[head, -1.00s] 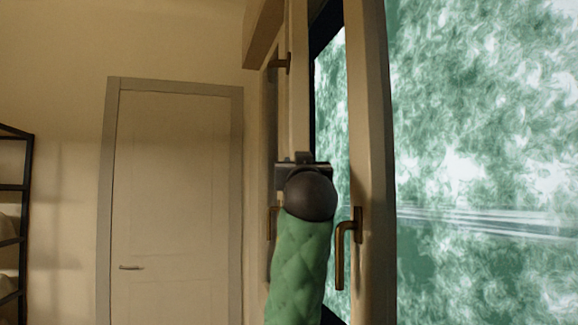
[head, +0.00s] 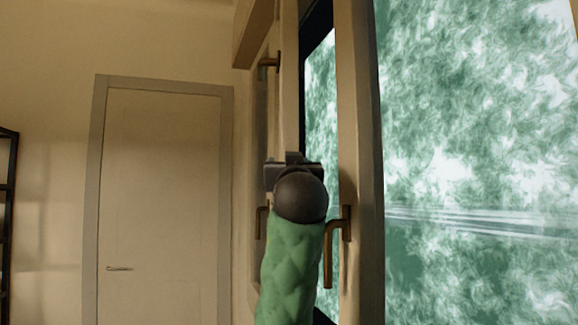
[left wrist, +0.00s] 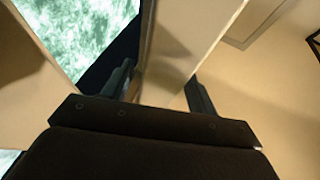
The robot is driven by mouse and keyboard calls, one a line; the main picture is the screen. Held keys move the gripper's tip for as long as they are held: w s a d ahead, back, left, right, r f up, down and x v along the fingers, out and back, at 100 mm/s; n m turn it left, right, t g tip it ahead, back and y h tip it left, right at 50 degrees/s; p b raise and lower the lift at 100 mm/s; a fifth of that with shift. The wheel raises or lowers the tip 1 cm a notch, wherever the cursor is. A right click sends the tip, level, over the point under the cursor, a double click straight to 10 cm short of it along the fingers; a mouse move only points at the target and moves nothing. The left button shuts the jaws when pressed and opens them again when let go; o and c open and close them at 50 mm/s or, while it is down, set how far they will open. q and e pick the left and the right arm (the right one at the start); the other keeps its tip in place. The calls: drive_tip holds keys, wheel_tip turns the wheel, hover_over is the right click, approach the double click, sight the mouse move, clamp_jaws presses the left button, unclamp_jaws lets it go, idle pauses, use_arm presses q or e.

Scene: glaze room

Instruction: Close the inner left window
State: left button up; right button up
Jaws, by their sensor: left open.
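A cream window sash (head: 289,95) stands nearly edge-on in the middle of the head view, with a dark gap and green-white glass to its right. In the left wrist view, a pale panel that looks like its edge (left wrist: 172,45) runs up between the two fingers of my left gripper (left wrist: 160,88). The fingers are apart on either side of the panel; I cannot tell whether either touches it. In the head view my left gripper (head: 293,163) is mostly hidden behind its own wrist, in front of the sash. My right gripper is not in view.
A cream window post (head: 359,130) with a bronze handle (head: 335,245) stands just right of my left arm. More handles (head: 268,64) show left of the sash. A closed door (head: 165,190) is behind at left, and a dark shelf rack (head: 8,200) is at the far left edge.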

use_arm(q)
drive_tip(key=b+v, duration=0.1)
drive_tip(key=v, duration=0.5)
drive_tip(key=shift+b, duration=0.3)
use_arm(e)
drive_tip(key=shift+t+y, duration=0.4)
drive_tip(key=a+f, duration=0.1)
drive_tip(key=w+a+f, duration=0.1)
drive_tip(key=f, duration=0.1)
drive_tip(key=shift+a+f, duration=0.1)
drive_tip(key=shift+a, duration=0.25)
